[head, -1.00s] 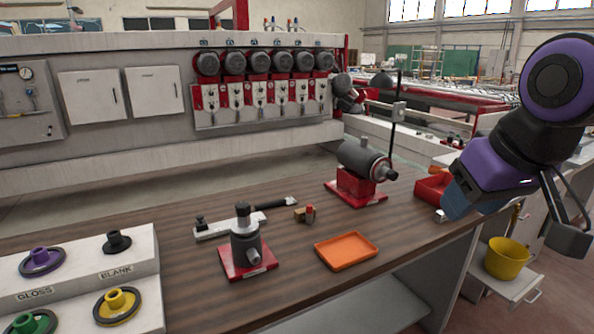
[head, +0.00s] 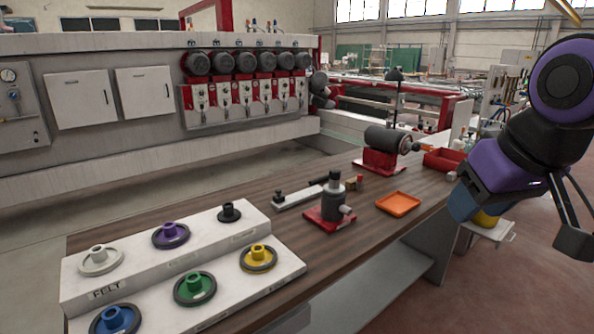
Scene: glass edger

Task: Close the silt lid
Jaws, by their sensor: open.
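I cannot make out a silt lid in the head view. My gripper (head: 520,222) hangs at the right edge, below my purple arm. It looks open, with a blue part on its left and a dark grey part on its right, and nothing shows between them in its hold. It is in front of a yellow bucket (head: 487,219), which it mostly hides. The bucket is on a pale shelf (head: 497,231) beside the bench end.
Reddish floor (head: 470,295) is open at the lower right.

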